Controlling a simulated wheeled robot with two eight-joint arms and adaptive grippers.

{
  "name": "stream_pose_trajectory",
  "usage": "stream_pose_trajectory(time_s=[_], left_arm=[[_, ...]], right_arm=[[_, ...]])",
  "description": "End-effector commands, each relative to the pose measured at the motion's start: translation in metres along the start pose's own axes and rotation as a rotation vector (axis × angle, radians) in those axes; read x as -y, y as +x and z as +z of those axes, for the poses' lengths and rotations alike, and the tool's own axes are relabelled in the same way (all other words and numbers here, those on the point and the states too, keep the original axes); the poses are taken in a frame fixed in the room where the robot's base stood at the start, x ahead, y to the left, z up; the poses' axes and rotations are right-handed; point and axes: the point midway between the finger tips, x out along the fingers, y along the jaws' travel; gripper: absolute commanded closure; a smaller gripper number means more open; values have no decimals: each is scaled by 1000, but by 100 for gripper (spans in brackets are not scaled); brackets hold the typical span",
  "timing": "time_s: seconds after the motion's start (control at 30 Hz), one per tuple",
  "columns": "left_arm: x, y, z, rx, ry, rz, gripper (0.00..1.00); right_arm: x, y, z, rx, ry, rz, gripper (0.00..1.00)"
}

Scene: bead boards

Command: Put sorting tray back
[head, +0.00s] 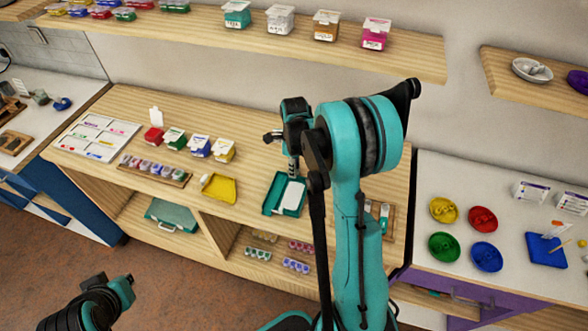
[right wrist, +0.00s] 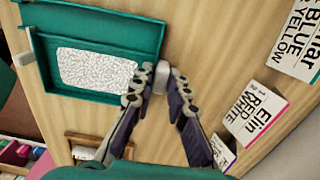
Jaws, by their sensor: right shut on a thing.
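The teal sorting tray (head: 270,204) with a white speckled inset lies on the wooden bench top. In the right wrist view the tray (right wrist: 100,98) fills the upper left, with a pale tab on its left side (right wrist: 27,45). My right gripper (head: 292,173) is at the tray's far edge. Its fingers (right wrist: 160,88) are shut on a small pale tab at the tray's side in the right wrist view. Whether the tray is lifted off the wood I cannot tell. Part of my left arm shows at the lower left of the head view; its gripper fingers do not show.
A yellow tray (head: 218,188) lies left of the teal one. Small coloured boxes (head: 200,147) and a rack of beads (head: 154,171) stand further left. Cards with printed words (right wrist: 258,116) lie right of the gripper. Coloured bowls (head: 444,247) sit on the right-hand table.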

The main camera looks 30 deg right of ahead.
Motion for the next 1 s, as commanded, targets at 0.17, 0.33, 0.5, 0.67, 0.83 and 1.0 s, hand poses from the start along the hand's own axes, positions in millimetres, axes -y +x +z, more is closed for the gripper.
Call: stream_pose_trajectory(time_s=[0.17, 0.33, 0.5, 0.67, 0.83, 1.0], left_arm=[[0, 2, 2, 0, 0, 0, 100], [0, 2, 1, 0, 0, 0, 100], [0, 2, 1, 0, 0, 0, 100], [0, -2, -2, 0, 0, 0, 100], [0, -9, -6, 0, 0, 0, 100], [0, -17, -12, 0, 0, 0, 100]], right_arm=[[0, 3, 0, 0, 0, 0, 100], [0, 2, 0, 0, 0, 0, 64], [0, 2, 0, 0, 0, 0, 64], [0, -3, 0, 0, 0, 0, 64], [0, -32, 0, 0, 0, 0, 64], [0, -72, 0, 0, 0, 0, 64]])
